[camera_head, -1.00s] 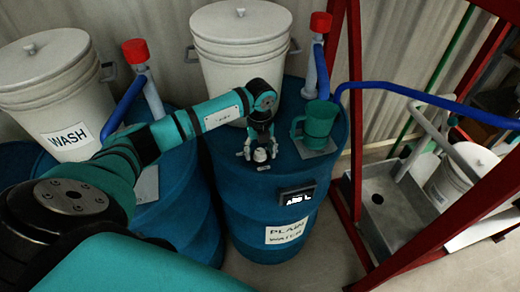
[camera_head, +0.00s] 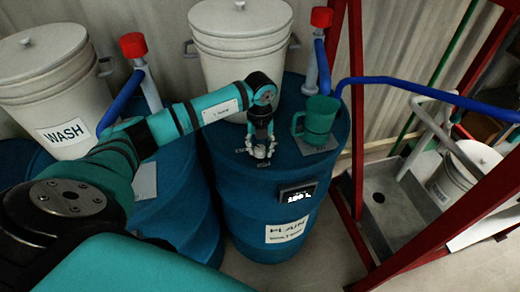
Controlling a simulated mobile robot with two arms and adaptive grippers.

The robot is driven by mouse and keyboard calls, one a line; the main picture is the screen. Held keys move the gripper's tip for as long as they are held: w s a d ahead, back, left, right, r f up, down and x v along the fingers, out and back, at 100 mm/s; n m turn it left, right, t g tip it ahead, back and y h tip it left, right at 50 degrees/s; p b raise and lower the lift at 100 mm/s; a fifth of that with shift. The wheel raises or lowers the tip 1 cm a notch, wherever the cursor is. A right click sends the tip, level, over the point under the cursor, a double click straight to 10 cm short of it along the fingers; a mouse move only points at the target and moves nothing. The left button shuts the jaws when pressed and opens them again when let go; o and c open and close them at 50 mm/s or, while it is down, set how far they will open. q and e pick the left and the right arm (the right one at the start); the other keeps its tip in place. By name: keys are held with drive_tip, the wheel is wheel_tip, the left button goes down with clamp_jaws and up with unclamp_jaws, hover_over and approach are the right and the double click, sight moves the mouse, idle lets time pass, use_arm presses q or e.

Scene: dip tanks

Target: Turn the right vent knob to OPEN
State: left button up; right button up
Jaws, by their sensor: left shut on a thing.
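The right vent knob is a small pale knob on top of the blue drum (camera_head: 245,195) labelled PLAIN WATER. My left gripper (camera_head: 262,152) points down over the knob and is shut on it. The fingers hide nearly all of the knob, so I cannot tell which way it points. Small white markings show on the drum top beside and in front of the fingers, too small to read surely. My right gripper is not in view.
A green mug (camera_head: 316,121) stands on a grey plate right of my left gripper. A white lidded bucket (camera_head: 240,50) stands behind it, and a red-capped pipe (camera_head: 321,60) rises nearby. The WASH bucket (camera_head: 55,95) is at left. A red frame (camera_head: 357,110) stands at right.

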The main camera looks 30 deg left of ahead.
sight(260, 148)
use_arm(q)
drive_tip(key=m+b, duration=0.5)
drive_tip(key=shift+f+m, duration=0.15)
drive_tip(key=shift+m, duration=0.15)
drive_tip(key=m+b, duration=0.2)
drive_tip(key=shift+m+b, duration=0.3)
drive_tip(key=m+b, duration=0.2)
drive_tip(key=m, duration=0.1)
drive_tip(key=shift+m+b, duration=0.3)
drive_tip(key=shift+b, duration=0.1)
drive_tip(key=shift+r+m+b, duration=0.2)
drive_tip(key=shift+m+b, duration=1.05)
drive_tip(key=shift+m, duration=0.75)
drive_tip(key=shift+r, duration=0.1)
drive_tip(key=o, duration=1.1)
drive_tip(key=shift+o, duration=0.2)
wheel_tip(260, 148, up, 12)
